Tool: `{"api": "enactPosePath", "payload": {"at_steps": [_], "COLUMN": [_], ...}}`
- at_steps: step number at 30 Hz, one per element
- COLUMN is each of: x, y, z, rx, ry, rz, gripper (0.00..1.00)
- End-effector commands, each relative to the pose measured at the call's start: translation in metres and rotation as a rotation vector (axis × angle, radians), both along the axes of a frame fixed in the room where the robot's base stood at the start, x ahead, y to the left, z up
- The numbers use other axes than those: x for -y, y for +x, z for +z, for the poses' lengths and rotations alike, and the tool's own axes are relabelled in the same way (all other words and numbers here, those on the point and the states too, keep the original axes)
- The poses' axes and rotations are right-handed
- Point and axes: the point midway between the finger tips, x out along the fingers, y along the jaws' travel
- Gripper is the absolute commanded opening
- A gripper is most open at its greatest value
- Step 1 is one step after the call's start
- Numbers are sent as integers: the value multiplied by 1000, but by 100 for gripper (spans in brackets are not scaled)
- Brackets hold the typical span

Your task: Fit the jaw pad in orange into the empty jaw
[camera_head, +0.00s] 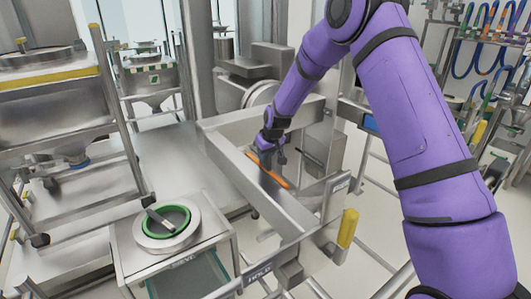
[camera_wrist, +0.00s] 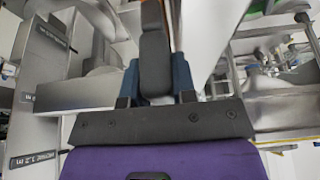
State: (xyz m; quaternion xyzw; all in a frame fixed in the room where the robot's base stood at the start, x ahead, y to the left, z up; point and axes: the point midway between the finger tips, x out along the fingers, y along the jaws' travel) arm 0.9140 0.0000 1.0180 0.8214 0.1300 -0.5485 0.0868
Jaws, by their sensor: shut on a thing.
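The orange jaw pad (camera_head: 268,172) is a thin strip in my gripper, beside the inner face of the metal lifting frame in the head view. My gripper (camera_head: 267,155) is shut on it and points down. In the wrist view the dark fingers (camera_wrist: 154,60) fill the top middle, and only a sliver of orange (camera_wrist: 175,28) shows beside them. The metal frame (camera_head: 232,153) has a long beam to the left of the gripper. I cannot tell whether the pad touches the beam. I cannot make out the empty jaw with certainty.
A steel table (camera_head: 120,246) with a green-ringed round port (camera_head: 166,222) stands at the front left. A yellow block (camera_head: 348,228) sits on the frame's right end. Hoses (camera_head: 490,40) hang at the back right.

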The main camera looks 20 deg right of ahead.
Motion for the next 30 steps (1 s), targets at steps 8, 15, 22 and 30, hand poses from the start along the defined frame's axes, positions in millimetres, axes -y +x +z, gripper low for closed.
{"api": "enactPosePath", "payload": {"at_steps": [8, 15, 22, 30], "x": [0, 0, 0, 0], "y": [0, 0, 0, 0], "z": [0, -1, -4, -10], "rx": [1, 1, 1, 0], "ry": [0, 0, 0, 0], "rz": [0, 0, 0, 0], "gripper": [0, 0, 0, 0]}}
